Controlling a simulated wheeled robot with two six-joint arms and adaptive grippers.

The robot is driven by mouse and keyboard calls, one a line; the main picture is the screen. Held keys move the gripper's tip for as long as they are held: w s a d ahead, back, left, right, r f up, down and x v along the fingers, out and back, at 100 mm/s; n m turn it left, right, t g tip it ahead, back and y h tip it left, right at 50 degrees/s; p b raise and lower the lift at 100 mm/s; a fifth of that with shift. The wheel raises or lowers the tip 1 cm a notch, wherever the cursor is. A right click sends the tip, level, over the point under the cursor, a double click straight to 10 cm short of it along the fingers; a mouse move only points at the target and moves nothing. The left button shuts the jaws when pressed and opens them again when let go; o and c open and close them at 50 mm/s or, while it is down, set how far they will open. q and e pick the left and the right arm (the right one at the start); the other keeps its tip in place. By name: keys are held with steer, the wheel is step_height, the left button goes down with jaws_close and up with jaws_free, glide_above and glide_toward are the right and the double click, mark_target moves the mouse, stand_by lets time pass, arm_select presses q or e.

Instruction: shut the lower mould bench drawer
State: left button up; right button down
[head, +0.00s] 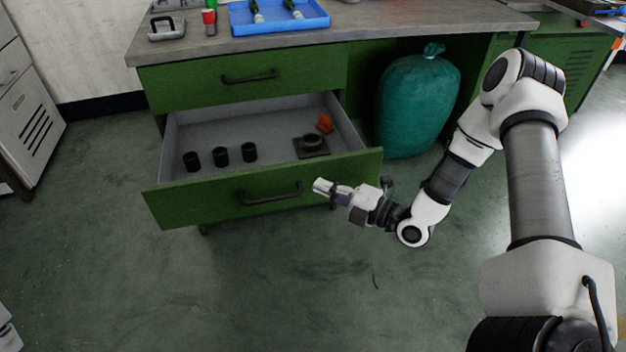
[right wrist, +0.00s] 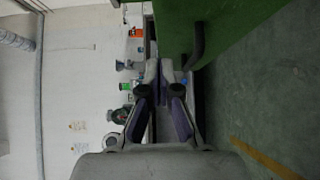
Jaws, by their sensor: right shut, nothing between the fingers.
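The lower drawer (head: 218,207) of the green mould bench stands open, pulled well out below the shut upper drawer (head: 240,78). Its dark bar handle (head: 270,194) is on the green front; a dark handle also shows in the right wrist view (right wrist: 196,45) beside the green panel. My right gripper (head: 318,186) is shut and empty, in front of the drawer front, just right of the handle. In the right wrist view its fingers (right wrist: 166,70) are together close to the green panel. I cannot tell whether they touch it. My left gripper is out of view.
Several black cylinders (head: 221,155), a dark square block with a ring (head: 311,146) and an orange piece (head: 325,123) lie in the drawer. A green bag (head: 419,105) stands under the bench to the right. The floor (head: 260,290) in front is clear.

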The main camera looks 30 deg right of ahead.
mark_target(300, 167)
steer(key=w+b, duration=0.1)
steer(key=w, duration=0.3)
steer(key=shift+w+a+f, duration=0.1)
steer(key=shift+w, duration=0.2)
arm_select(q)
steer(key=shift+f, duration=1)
arm_select(e)
steer(key=shift+w, duration=0.5)
steer(key=shift+w+d, duration=0.1)
steer(key=shift+d, duration=0.1)
